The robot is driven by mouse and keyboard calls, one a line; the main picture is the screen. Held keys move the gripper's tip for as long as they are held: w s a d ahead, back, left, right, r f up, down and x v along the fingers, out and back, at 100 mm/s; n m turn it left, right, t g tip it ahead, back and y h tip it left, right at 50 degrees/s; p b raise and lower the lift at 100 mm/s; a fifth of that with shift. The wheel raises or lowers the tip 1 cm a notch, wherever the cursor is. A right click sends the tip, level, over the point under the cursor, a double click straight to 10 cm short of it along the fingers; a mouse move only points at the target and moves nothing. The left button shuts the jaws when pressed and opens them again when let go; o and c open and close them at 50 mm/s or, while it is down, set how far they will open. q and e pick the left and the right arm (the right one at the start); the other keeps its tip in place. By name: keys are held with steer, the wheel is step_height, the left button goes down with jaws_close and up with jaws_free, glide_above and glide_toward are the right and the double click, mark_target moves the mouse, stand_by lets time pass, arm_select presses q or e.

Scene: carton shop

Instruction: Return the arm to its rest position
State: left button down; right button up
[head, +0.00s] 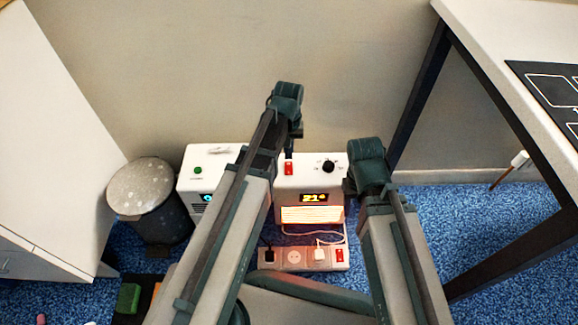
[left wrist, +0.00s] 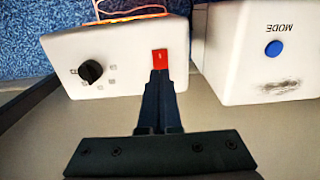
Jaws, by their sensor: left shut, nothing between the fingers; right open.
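My left arm reaches in over the floor appliances in the head view. My left gripper (head: 289,152) points down at the top of a white heater (head: 282,188). In the left wrist view its fingers (left wrist: 160,80) are shut with nothing between them. Their tips are at the red switch (left wrist: 160,60) on the heater; whether they touch it I cannot tell. My right gripper (head: 350,187) is right of the heater, mostly hidden by its own wrist, and open.
The heater has a black knob (head: 328,167), a lit display and a glowing orange grille. A white box (head: 190,180) stands left of it, then a grey bin (head: 160,222). A power strip (head: 294,258) lies in front. A table (head: 500,35) stands at right, a white cabinet (head: 50,170) at left.

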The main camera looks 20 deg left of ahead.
arm_select(q)
steer(key=s+d+r+m+y+p, duration=0.1)
steer(key=s+d+r+m+p, duration=0.3)
steer(key=s, duration=0.3)
steer(key=s+d+r+m+p, duration=0.3)
steer(key=s+d+r+p, duration=0.2)
steer(key=s+d, duration=0.15)
step_height(320, 180, up, 38)
steer(key=p, duration=3.7)
steer(key=shift+s+f, duration=0.25)
steer(key=shift+s, duration=0.15)
arm_select(e)
step_height(320, 180, up, 46)
steer(key=shift+r, duration=0.15)
